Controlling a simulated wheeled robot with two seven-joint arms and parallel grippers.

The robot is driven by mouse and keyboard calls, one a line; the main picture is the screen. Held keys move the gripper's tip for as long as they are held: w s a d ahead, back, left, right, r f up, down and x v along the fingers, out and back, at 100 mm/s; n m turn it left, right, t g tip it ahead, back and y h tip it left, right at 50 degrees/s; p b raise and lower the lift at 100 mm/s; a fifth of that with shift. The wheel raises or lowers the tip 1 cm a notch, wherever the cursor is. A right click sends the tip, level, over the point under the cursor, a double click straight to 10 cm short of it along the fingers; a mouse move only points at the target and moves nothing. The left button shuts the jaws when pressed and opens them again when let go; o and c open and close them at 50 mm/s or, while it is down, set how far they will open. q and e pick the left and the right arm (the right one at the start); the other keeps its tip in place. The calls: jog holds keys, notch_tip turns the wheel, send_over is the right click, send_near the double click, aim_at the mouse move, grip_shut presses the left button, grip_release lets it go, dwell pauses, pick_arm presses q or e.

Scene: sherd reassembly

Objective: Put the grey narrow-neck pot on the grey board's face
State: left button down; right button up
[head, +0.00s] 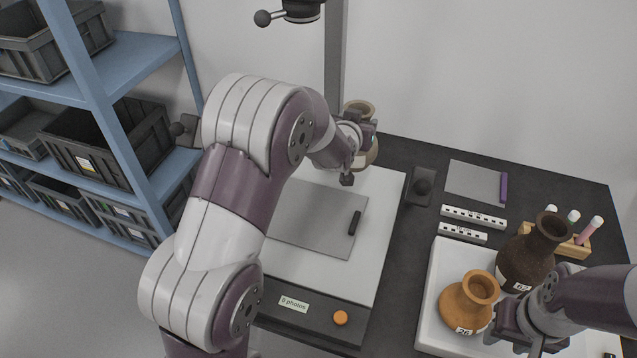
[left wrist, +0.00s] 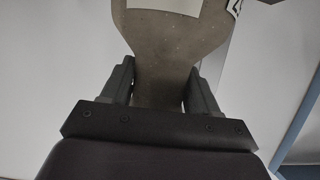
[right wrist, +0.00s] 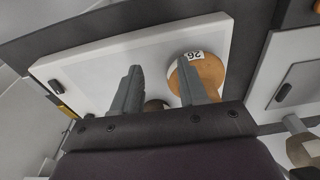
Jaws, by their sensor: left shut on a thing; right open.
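The grey narrow-neck pot (left wrist: 165,50), brownish grey in this light, is held by its neck between the fingers of my left gripper (left wrist: 160,85). In the head view the pot (head: 371,156) is partly hidden behind my left gripper (head: 364,132), above the far end of the white stand base. The grey board (head: 310,222) lies flat on that base with a black bar near its right edge; my left arm hides part of it. My right gripper (head: 513,325) is open and empty beside the orange pot; its fingers also show in the right wrist view (right wrist: 160,90).
An orange pot (head: 463,305) labelled 26 and a dark brown pot (head: 524,262) stand in a white tray (head: 431,310) at right. A second grey sheet with a purple bar (head: 473,180), scale bars (head: 473,217) and a tube rack stand behind. Blue shelves (head: 140,75) are at left.

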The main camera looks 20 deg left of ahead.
pick_arm(q)
jog(key=s+a+f, duration=0.7)
jog(key=s+f, duration=0.1)
jog(key=f, duration=0.2)
jog(key=shift+s+a, duration=0.25)
jog(key=shift+a, duration=0.05)
jog(key=shift+c, duration=1.4)
grip_release()
jog(key=a+v, duration=0.1)
jog(key=v, duration=1.1)
jog(key=s+d+f+g, duration=0.1)
jog(key=s+d+g, duration=0.3)
jog(key=s+g, duration=0.2)
jog(key=s+d+f+g, duration=0.1)
jog(key=s+d+g, duration=0.3)
jog(key=s+g, duration=0.2)
jog(key=shift+s+d+m+h, duration=0.25)
jog(key=shift+s+m+h, duration=0.15)
jog(key=shift+s, duration=0.8)
